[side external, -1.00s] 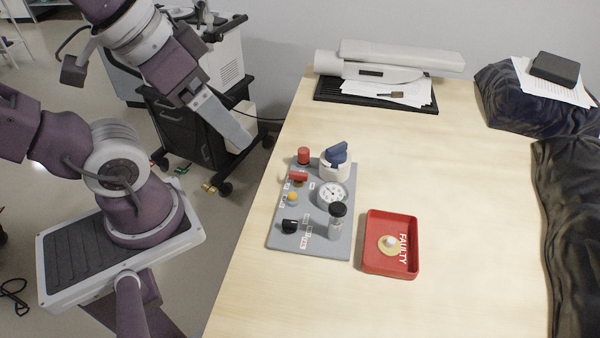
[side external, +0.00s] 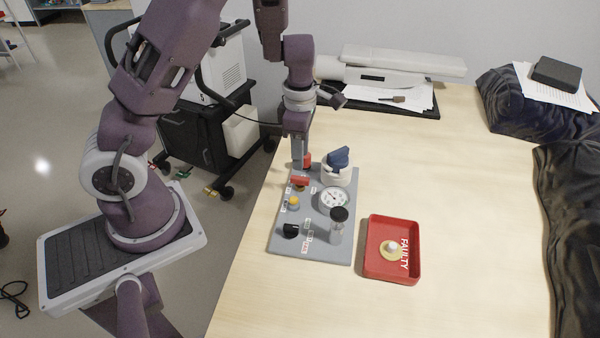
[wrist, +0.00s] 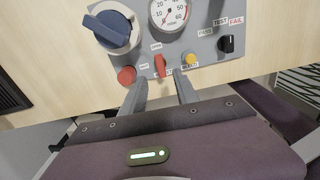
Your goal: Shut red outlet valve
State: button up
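The red outlet valve is a small red lever (side external: 299,181) on a brass-coloured body, near the left edge of the grey panel (side external: 277,240). In the wrist view the red lever (wrist: 160,66) points along the picture's height, just beyond my fingertips. My gripper (wrist: 161,84) is open and empty, with one finger to each side of the lever's line. In the side view my gripper (side external: 300,164) points down at the panel's back left, close to the lever. I cannot tell whether the fingers touch anything. My fingers partly hide the round red button (side external: 307,160) there.
The panel also carries a blue-handled knob (side external: 338,158), a gauge (side external: 333,199), a black-capped jar (side external: 338,227), a yellow button (side external: 293,203) and a black knob (side external: 290,231). A red tray (side external: 375,266) lies to the right.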

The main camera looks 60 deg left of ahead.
aim_at(300, 177)
notch_tip(300, 177, down, 7)
jog(key=shift+r, duration=0.1)
grip_shut()
